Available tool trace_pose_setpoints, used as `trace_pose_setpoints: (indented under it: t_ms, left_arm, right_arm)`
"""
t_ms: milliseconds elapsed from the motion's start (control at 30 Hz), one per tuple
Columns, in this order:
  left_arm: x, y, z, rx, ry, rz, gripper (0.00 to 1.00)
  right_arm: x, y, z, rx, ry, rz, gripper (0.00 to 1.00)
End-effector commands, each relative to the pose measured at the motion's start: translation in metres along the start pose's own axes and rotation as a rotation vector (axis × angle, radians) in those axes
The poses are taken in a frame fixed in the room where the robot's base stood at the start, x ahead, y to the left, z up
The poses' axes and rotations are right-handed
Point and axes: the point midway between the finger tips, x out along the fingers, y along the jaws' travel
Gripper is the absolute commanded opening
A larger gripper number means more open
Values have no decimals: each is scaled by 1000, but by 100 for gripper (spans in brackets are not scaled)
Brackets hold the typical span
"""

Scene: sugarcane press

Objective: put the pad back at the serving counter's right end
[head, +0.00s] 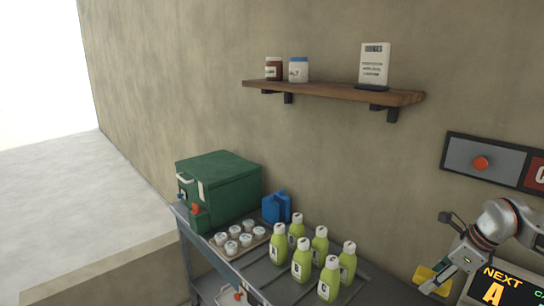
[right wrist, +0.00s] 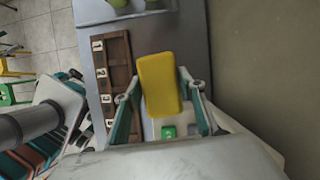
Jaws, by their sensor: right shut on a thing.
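The yellow pad (right wrist: 160,85) is between the fingers of my right gripper (right wrist: 162,98) in the right wrist view. In the head view, the pad (head: 428,282) shows at the lower right with my right gripper (head: 452,274) shut on it. The gripper covers part of the pad. The grey counter (right wrist: 91,72) lies below it in the right wrist view. A wooden number rack (right wrist: 117,50) stands on the counter just left of the pad.
Several green bottles (head: 302,262) stand on the grey cart (head: 262,279) beside white-lidded cups (head: 232,247) and a green cooler (head: 225,183). A lit sign (head: 495,288) is close to my right gripper. A shelf (head: 330,91) and red-button panel (head: 484,160) are on the wall.

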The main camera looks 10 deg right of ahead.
Motion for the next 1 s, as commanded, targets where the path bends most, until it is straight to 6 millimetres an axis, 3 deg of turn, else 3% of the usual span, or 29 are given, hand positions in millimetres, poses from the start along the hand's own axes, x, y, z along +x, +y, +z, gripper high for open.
trace_pose_setpoints:
  t_ms: [133, 500, 767, 1000]
  left_arm:
    - [2, 5, 11, -1, -13, 6, 53]
    - [6, 10, 1, -7, 18, 13, 53]
    - [12, 14, -2, -6, 35, 19, 53]
    - [15, 18, 3, -3, 37, 27, 53]
  right_arm:
    - [15, 22, 12, -144, -3, 60, 16]
    - [44, 103, 52, -735, -2, 304, 16]
    - [50, 162, 74, -1241, 1, 513, 16]
    - [45, 207, 84, -1720, 6, 712, 16]
